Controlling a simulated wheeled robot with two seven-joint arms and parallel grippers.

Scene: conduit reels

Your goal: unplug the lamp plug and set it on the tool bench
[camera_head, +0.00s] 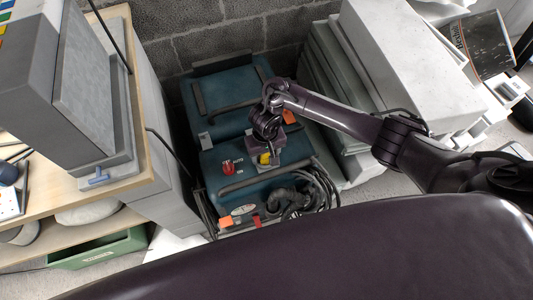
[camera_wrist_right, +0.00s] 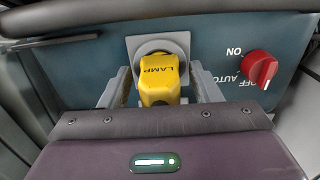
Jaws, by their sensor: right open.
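The yellow lamp plug (camera_head: 265,158), marked LAMP, sits in a grey socket plate on the teal machine (camera_head: 235,177). In the right wrist view the plug (camera_wrist_right: 160,78) stands upright in the picture against the socket. My right gripper (camera_wrist_right: 163,92) is open, with one grey finger on each side of the plug; I cannot tell whether they touch it. In the head view my right gripper (camera_head: 268,148) is over the plug and partly hides it. A wooden bench (camera_head: 130,190), likely the tool bench, stands at the left. My left gripper is not in view.
A red rotary switch (camera_wrist_right: 260,68) marked ON, OFF and AUTO is beside the plug. Coiled black cables (camera_head: 318,190) lie at the machine's front right. Grey slabs (camera_head: 405,65) stand to the right. A grey block-like machine (camera_head: 60,85) occupies much of the bench.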

